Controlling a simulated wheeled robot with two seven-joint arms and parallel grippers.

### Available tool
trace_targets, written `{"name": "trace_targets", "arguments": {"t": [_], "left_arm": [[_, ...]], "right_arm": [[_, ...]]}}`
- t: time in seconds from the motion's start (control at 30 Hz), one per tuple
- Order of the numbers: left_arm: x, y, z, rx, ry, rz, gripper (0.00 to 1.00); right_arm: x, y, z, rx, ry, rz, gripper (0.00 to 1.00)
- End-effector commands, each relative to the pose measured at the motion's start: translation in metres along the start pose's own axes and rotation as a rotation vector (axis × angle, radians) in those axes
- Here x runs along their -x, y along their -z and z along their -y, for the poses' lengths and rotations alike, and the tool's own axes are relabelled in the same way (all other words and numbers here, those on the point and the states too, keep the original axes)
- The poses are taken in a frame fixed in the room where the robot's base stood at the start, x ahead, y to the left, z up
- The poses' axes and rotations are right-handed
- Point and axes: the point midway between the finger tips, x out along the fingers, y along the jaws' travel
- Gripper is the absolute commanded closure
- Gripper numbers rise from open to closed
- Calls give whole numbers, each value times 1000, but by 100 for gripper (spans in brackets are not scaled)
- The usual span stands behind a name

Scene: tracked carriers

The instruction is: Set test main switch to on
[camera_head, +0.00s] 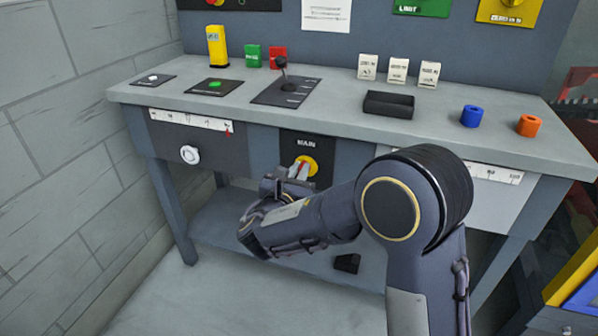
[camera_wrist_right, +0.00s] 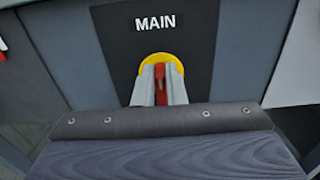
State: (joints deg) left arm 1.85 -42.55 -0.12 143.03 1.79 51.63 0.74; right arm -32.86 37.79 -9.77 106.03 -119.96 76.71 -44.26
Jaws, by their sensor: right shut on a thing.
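The main switch is on a dark panel (camera_head: 323,150) labelled MAIN, on the front of the bench. It has a yellow round plate (camera_head: 311,164) and a red handle. In the right wrist view, the red handle (camera_wrist_right: 161,90) stands upright between two light fingers, with the yellow plate (camera_wrist_right: 168,61) behind it. My right gripper (camera_head: 299,169) is shut on the red handle. The fingers hide part of the handle and plate. My left gripper is not in view.
The bench top (camera_head: 215,101) carries a lever on a black plate (camera_head: 286,91), a black tray (camera_head: 389,104), a blue ring (camera_head: 471,116) and an orange ring (camera_head: 528,125). A white knob (camera_head: 189,154) sits left of the main panel. A lower shelf (camera_head: 225,225) runs beneath.

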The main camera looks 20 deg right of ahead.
Motion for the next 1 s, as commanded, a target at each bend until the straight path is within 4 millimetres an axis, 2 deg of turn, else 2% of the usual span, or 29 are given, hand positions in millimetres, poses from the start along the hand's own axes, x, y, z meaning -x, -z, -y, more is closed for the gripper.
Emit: {"name": "trace_targets", "arguments": {"t": [0.37,0.8,1.0], "left_arm": [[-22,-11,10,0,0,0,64],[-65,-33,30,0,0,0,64],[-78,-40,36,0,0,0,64]], "right_arm": [[0,5,4,-193,0,1,100],[0,10,12,-606,-1,0,100],[0,10,15,-794,1,-1,100]]}}
